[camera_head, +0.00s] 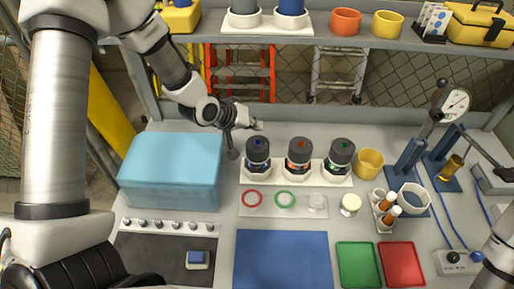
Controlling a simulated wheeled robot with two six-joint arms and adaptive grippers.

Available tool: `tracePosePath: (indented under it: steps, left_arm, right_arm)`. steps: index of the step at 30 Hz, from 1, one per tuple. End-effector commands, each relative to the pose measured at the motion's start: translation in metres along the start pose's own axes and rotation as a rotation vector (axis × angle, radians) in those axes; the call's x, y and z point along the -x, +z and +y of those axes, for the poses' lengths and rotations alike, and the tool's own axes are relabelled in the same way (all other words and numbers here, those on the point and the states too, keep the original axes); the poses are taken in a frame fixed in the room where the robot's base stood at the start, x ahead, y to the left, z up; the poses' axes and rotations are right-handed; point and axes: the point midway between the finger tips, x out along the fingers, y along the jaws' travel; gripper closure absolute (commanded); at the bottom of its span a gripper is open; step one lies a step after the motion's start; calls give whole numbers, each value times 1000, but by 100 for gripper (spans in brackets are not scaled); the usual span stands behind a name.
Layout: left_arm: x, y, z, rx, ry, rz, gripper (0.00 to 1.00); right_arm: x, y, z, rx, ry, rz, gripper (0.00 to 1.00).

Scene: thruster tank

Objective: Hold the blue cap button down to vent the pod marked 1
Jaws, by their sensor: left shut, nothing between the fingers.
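Three dark-capped pods stand upright in a white rack (327,181) behind the middle of the bench. The left pod (258,157) has a blue button (259,142) on its cap, the middle pod (299,158) a red one, and the right pod (340,160) a green one. I cannot read any number marks on them. My left gripper (233,154) is shut and empty, pointing down just left of the blue-button pod, apart from it as far as I can see. My right gripper is out of view; only part of the right arm shows at the lower right.
A light-blue box (171,169) stands left of the gripper. A clear plate with rings (283,201) lies in front of the rack. A yellow cup (369,163) stands right of it. A press with a gauge (456,103) is farther right. The blue mat (283,260) is clear.

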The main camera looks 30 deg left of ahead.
Motion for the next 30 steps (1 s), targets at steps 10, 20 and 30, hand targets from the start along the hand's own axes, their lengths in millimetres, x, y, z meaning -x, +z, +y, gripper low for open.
tracePosePath:
  steps: [10, 20, 30]
  left_arm:
    - [-22, 16, -16, -1, -1, -1, 100]
    - [-21, 15, -15, 0, -1, -1, 100]
    - [-21, 15, -15, 0, -1, 0, 100]
  right_arm:
    - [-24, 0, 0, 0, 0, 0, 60]
    - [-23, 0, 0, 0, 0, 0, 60]
    - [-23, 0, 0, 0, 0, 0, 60]
